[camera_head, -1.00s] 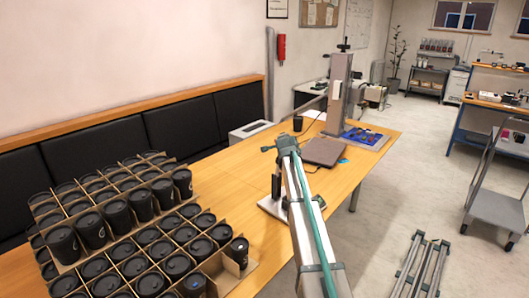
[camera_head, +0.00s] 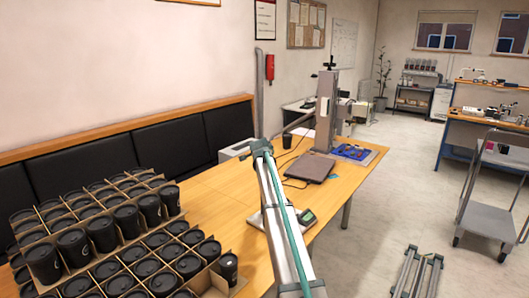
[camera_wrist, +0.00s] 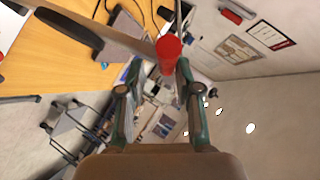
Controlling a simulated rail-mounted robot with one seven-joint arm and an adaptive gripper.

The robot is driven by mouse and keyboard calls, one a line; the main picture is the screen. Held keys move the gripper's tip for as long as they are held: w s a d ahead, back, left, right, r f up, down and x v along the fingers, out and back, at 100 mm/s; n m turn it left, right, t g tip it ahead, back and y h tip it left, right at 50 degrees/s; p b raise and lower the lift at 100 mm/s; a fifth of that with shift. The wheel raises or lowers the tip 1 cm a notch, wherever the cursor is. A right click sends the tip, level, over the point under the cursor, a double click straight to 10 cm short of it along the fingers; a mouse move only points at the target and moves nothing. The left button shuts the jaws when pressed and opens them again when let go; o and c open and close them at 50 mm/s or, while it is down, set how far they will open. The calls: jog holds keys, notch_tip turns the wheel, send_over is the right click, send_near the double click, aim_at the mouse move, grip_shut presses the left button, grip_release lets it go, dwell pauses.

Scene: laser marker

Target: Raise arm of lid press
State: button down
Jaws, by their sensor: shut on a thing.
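The lid press base (camera_head: 257,219) is a pale plate on the wooden table, mostly hidden behind my arm in the head view. In the wrist view, a red knob (camera_wrist: 169,55) sits between my gripper's (camera_wrist: 160,64) two teal-and-grey fingers. My gripper is shut on this knob. A grey bar (camera_wrist: 142,42) runs to the knob and appears to be the press arm. In the head view the end of my arm stands over the press, and the grip itself is not clearly visible there.
Black cups stand in cardboard dividers (camera_head: 225,284) at the left.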

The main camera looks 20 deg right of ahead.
jog(key=c, duration=1.1)
grip_release()
jog(key=shift+w+a+f, duration=0.25)
jog(key=shift+a+f, duration=0.05)
jog(key=shift+f, duration=0.05)
jog(key=shift+r, duration=0.15)
jog(key=shift+s+r, duration=0.1)
jog(key=shift+s, duration=0.1)
jog(key=v, duration=1.1)
jog(key=shift+s, duration=0.35)
jog(key=shift+r, duration=0.15)
